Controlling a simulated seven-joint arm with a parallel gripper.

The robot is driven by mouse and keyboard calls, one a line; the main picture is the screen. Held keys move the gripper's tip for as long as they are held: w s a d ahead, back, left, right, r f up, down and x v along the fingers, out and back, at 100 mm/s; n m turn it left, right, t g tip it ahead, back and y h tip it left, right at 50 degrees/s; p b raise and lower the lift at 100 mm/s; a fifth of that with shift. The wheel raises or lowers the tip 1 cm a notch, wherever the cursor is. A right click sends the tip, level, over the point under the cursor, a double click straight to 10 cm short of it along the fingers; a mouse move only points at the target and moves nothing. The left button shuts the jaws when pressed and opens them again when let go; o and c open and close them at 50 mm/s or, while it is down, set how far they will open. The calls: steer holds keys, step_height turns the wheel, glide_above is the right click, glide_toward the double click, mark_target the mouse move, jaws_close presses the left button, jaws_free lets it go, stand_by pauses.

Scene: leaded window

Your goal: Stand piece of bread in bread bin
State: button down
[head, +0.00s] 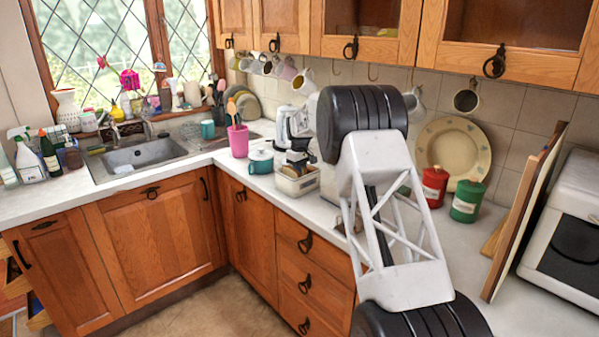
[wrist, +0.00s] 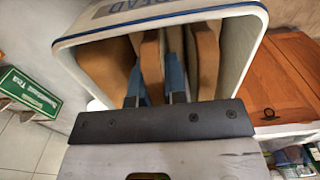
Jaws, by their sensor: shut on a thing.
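The bread bin, a cream box with a dark-blue rim and lettering, fills the upper part of the wrist view (wrist: 257,40). In the head view a small cream box (head: 297,183), seemingly this bin, stands on the counter under my gripper. My gripper (wrist: 157,88) reaches into the bin's opening, its blue fingers shut on a piece of bread (wrist: 151,58). That piece stands on edge between two other brown slices, one at left (wrist: 105,72) and one at right (wrist: 207,52). Its lower end is hidden, so I cannot tell whether it touches the bin floor.
Red (head: 434,186) and green (head: 467,200) canisters stand right of my arm. Mugs hang above. A sink (head: 145,156) lies at left.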

steer(key=shift+f, duration=0.15)
steer(key=c, duration=1.4)
jaws_free()
steer(key=shift+r, duration=6.15)
steer(key=shift+r, duration=0.1)
